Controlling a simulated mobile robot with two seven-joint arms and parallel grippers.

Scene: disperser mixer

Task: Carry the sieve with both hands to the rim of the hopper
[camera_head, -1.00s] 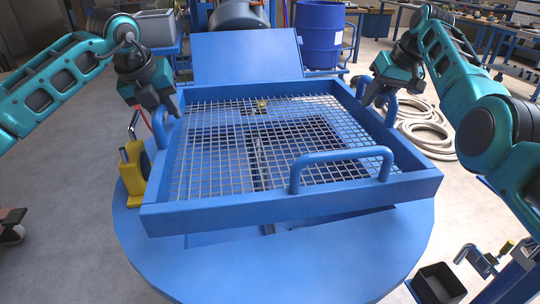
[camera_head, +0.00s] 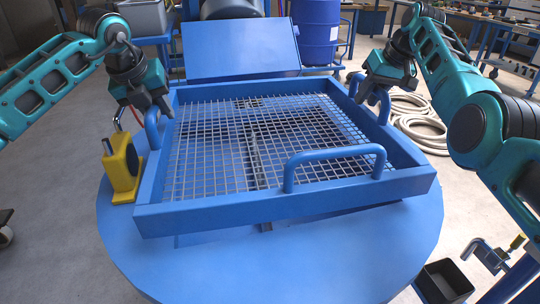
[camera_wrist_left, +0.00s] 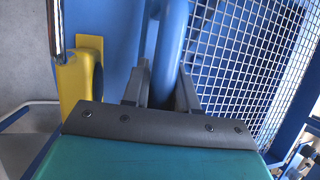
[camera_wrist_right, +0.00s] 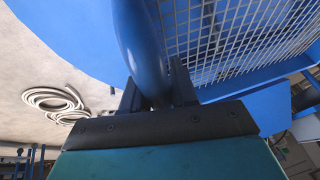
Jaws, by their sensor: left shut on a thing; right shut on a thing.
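The sieve (camera_head: 268,212) is a square blue frame with wire mesh and loop handles, held above the round blue top of the hopper (camera_head: 300,262). Dark parts and an opening show through the mesh. My left gripper (camera_head: 156,112) is shut on the sieve's left handle; the left wrist view shows its fingers (camera_wrist_left: 160,90) on both sides of the blue tube. My right gripper (camera_head: 374,100) is shut on the right handle; the right wrist view shows its fingers (camera_wrist_right: 157,92) around that tube. The sieve's underside and its gap to the rim are hidden.
A yellow device (camera_head: 122,168) stands on the hopper's left side, close to the sieve frame. A raised blue lid (camera_head: 240,48) is behind the sieve. A blue drum (camera_head: 317,30) stands farther back. A coiled hose (camera_head: 415,115) lies on the floor at right.

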